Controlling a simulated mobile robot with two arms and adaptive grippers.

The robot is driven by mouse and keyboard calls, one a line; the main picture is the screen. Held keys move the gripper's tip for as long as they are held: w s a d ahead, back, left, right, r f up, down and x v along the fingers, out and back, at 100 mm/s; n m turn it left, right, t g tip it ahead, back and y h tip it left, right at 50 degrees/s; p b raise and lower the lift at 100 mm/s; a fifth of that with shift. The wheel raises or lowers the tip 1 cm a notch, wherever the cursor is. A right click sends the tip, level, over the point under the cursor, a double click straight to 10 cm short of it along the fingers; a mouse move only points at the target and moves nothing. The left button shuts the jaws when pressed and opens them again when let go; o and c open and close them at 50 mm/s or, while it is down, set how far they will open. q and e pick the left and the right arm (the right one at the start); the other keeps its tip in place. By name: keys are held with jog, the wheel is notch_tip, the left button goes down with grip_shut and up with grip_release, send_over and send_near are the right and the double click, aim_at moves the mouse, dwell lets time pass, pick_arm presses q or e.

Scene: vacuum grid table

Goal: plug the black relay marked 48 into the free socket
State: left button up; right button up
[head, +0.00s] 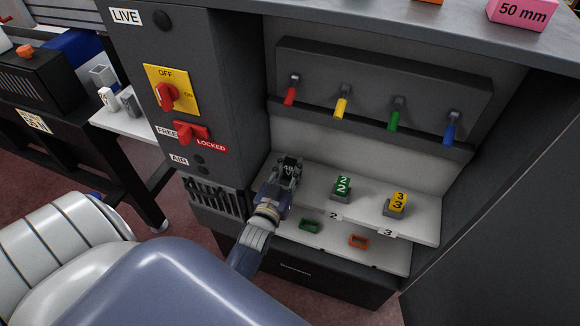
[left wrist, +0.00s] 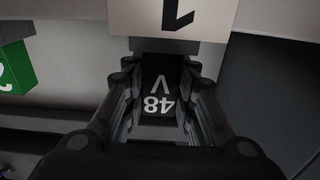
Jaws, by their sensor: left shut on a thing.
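The black relay marked 48 (head: 290,166) is held in my left gripper (head: 287,178) over the left end of the white shelf. In the left wrist view the relay (left wrist: 160,95) shows "48 V" upside down between the two fingers of the gripper (left wrist: 160,110), which are shut on it. A dark grey block, perhaps the free socket (left wrist: 165,45), shows at the relay's far end, near a label "1" (left wrist: 180,15). I cannot tell whether relay and block touch. The head view hides this socket behind gripper and relay. My right gripper is not in view.
A green relay marked 2 (head: 343,185) and a yellow relay marked 3 (head: 399,200) stand in grey sockets to the right. Coloured levers (head: 342,107) hang above. The cabinet's switch panel (head: 172,92) is left.

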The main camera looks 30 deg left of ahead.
pick_arm(q)
jog(key=shift+f+b, duration=0.5)
jog(key=shift+f, duration=0.35)
jog(key=o, duration=1.2)
jog(key=shift+c, duration=0.2)
jog(key=shift+d+f, duration=0.1)
jog(key=shift+s, duration=0.1)
jog(key=v, duration=0.7)
jog(key=shift+r, duration=0.25)
jog(key=shift+d, duration=0.15)
jog(key=shift+s, duration=0.15)
